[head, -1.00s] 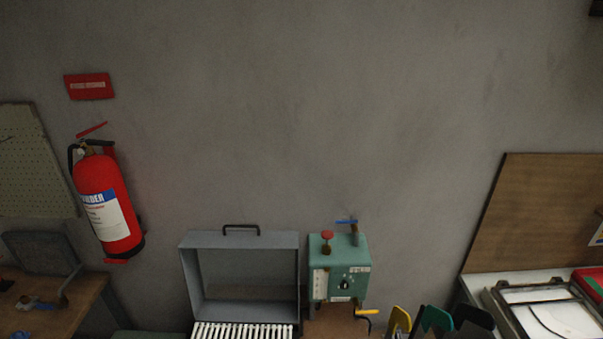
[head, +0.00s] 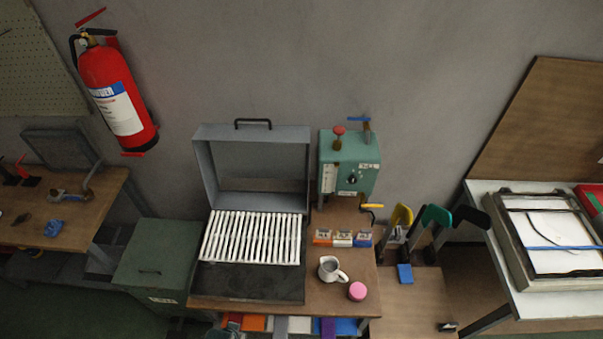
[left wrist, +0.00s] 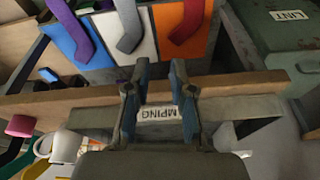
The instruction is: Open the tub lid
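In the left wrist view my left gripper (left wrist: 157,82) is open and empty, its two blue-tipped fingers apart. My right gripper is in neither view.
The bench (head: 335,292) holds an open grey case (head: 202,185) with white slats, a green control box (head: 345,165), a white jug (head: 330,268) and a pink item (head: 357,291). Orange (left wrist: 180,30) and other coloured panels crowd the gripper. A light table (head: 515,316) stands right.

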